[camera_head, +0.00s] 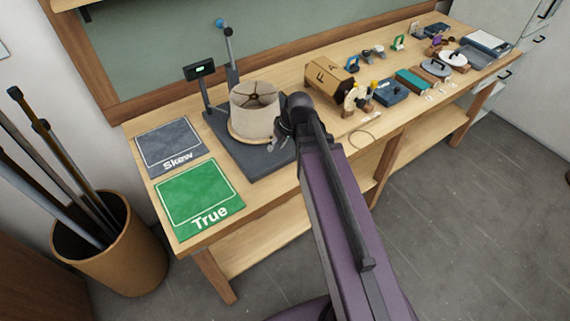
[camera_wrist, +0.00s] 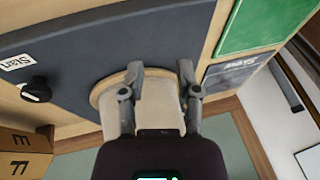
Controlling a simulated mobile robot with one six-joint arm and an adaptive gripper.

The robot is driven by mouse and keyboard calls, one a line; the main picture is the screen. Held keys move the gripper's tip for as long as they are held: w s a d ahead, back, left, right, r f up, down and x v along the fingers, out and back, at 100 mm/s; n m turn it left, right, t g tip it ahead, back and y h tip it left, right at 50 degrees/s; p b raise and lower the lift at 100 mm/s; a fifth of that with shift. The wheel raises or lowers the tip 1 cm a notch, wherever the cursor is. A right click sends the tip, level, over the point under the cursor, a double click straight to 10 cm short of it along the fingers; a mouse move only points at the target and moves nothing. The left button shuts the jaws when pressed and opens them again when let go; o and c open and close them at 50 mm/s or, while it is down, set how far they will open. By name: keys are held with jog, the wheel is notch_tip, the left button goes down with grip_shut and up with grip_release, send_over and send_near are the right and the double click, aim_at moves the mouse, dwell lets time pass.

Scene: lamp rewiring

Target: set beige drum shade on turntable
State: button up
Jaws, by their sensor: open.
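The beige drum shade (camera_head: 254,108) stands upright on the round wooden turntable (camera_head: 234,136), with its open top and dark spokes showing. The turntable is on a dark grey base. My gripper (camera_head: 277,142) is at the shade's right side in the head view, low near the disc. In the wrist view, my gripper (camera_wrist: 160,72) is open, its two fingers apart with the pale shade (camera_wrist: 160,104) showing between them. The turntable's edge (camera_wrist: 103,92) shows beside the left finger. I cannot tell whether either finger touches the shade.
A post with a small display (camera_head: 200,71) stands behind the turntable. The green True mat (camera_head: 198,197) and grey Skew mat (camera_head: 170,142) lie empty to the left. A cardboard box (camera_head: 330,78) and several small parts are to the right.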

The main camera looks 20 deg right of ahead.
jog(key=s+f+m+g+h, duration=0.1)
jog(key=s+m+g+h, duration=0.1)
jog(key=s, duration=0.5)
jog(key=shift+s+d+m+h, duration=0.3)
jog(key=shift+m+h, duration=0.3)
jog(key=shift+h, duration=0.2)
jog(key=shift+a+f, duration=0.1)
